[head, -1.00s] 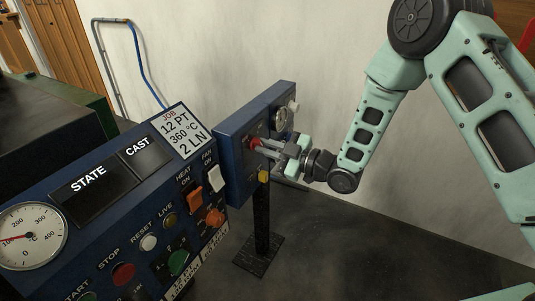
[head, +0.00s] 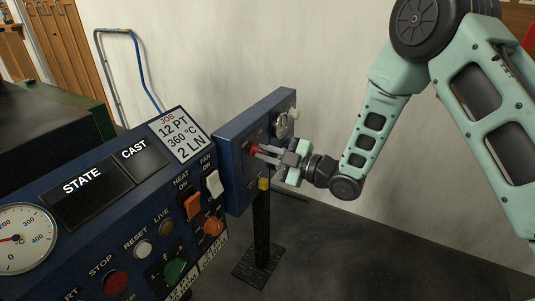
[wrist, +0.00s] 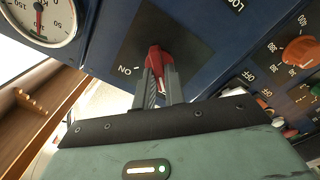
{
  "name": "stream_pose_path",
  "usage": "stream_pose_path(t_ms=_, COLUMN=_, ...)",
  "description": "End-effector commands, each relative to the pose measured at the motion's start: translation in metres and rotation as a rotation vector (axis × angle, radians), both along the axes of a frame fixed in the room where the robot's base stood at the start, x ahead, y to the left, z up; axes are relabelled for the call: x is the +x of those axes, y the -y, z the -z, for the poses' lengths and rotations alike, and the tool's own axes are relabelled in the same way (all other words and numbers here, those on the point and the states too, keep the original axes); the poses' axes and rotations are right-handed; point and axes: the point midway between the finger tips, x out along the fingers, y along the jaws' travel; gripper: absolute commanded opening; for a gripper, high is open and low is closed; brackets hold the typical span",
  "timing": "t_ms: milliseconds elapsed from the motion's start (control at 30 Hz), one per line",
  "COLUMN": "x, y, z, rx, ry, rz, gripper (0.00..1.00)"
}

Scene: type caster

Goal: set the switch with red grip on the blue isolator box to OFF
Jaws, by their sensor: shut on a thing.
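The blue isolator box (head: 232,172) stands on a black post beyond the console. The switch's red grip (head: 255,149) is on its front face. My gripper (head: 262,152) reaches in from the right, its two fingers shut on the red grip. In the wrist view the red grip (wrist: 154,54) sits between the grey fingertips (wrist: 158,82) in front of a dark plate. The ON mark (wrist: 125,70) is just left of the fingers. The box's OFF mark is not clearly visible, and the grip's exact angle is hard to tell.
A round gauge (head: 281,126) is on the box, right of the switch. A yellow part (head: 264,183) is at its lower edge. The blue console (head: 130,225) with several buttons and rockers is close on the left. Open floor (head: 380,260) lies to the right.

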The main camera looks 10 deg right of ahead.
Motion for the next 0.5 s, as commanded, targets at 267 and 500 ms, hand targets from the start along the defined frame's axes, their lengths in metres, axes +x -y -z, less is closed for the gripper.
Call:
stream_pose_path(t_ms=267, x=-0.0003, y=0.0004, z=0.0006, rx=-0.001, ry=-0.001, rz=0.000, gripper=0.34)
stream_pose_path(t_ms=500, x=-0.0044, y=0.0073, z=0.0007, rx=-0.002, ry=-0.003, rz=0.002, gripper=0.34)
